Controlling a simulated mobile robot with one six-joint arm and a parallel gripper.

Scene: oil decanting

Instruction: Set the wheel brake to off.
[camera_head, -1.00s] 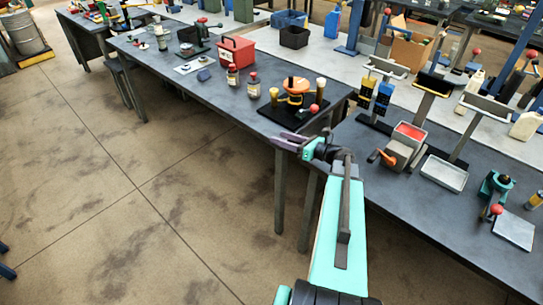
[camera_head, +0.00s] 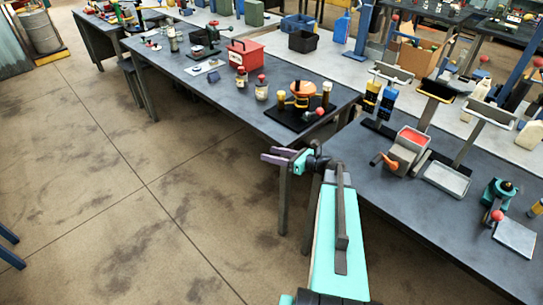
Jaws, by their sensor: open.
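My gripper (camera_head: 274,155), with purple fingers, is open and empty at the front edge of the near table, seen over the floor. No part is plainly marked as the wheel brake. An orange round wheel-like part (camera_head: 303,92) stands on a black base (camera_head: 291,118) on the left table, with a red ball knob (camera_head: 318,111) at its right. It is behind and to the right of my gripper, apart from it. Whether this is the wheel brake, and its setting, I cannot tell.
A grey box with an orange crank (camera_head: 391,163) and a teal device with a red knob (camera_head: 497,215) stand on the right table. A red box (camera_head: 246,56) and small bottles (camera_head: 261,90) are on the left table. The floor (camera_head: 130,190) at left is clear.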

